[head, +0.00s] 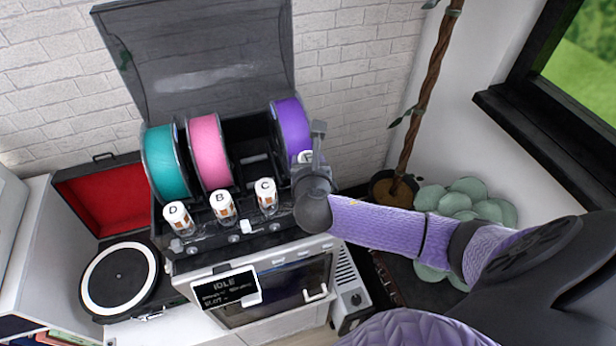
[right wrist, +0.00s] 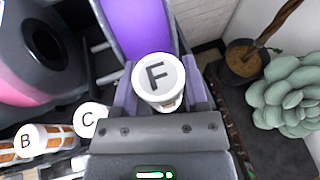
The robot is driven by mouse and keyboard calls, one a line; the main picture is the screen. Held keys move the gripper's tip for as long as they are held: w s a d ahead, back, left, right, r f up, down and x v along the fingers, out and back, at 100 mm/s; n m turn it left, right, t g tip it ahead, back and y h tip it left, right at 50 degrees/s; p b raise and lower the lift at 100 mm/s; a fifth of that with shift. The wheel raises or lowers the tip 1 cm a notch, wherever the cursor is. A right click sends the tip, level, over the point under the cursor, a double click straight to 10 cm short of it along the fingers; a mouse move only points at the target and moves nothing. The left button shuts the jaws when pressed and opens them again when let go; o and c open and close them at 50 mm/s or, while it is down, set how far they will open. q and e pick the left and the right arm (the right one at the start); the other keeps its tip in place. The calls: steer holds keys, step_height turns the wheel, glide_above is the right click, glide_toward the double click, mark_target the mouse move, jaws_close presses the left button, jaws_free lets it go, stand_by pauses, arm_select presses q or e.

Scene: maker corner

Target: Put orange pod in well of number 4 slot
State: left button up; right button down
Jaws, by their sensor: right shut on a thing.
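My right gripper (head: 311,160) is shut on a white-capped pod marked F (head: 304,156), at the right end of the machine's front row. In the right wrist view the F cap (right wrist: 158,78) sits between the two purple fingers (right wrist: 163,97). The pod's lower part is hidden, so its colour and whether it sits in a well cannot be told. Pods D (head: 177,217), B (head: 222,207) and C (head: 266,195), with white caps and orange-and-white bodies, stand left of it along the front row. No slot numbers are readable. My left gripper is not in view.
Teal (head: 166,163), pink (head: 209,150) and purple (head: 292,128) spools stand behind the pods, with a gap between pink and purple. The dark lid (head: 200,55) is raised. A turntable (head: 118,278) is at left; a potted plant (head: 392,190) is at right.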

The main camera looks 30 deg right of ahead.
step_height(320, 180, down, 5)
steer(key=shift+r+b, duration=0.15)
steer(key=shift+b, duration=0.55)
steer(key=shift+r, duration=0.1)
steer(key=shift+c, duration=0.5)
jaws_free()
steer(key=shift+s+r, duration=0.1)
steer(key=p+v, duration=0.3)
steer(key=v, duration=0.8)
steer(key=shift+s+a, duration=0.25)
steer(key=shift+s, duration=0.05)
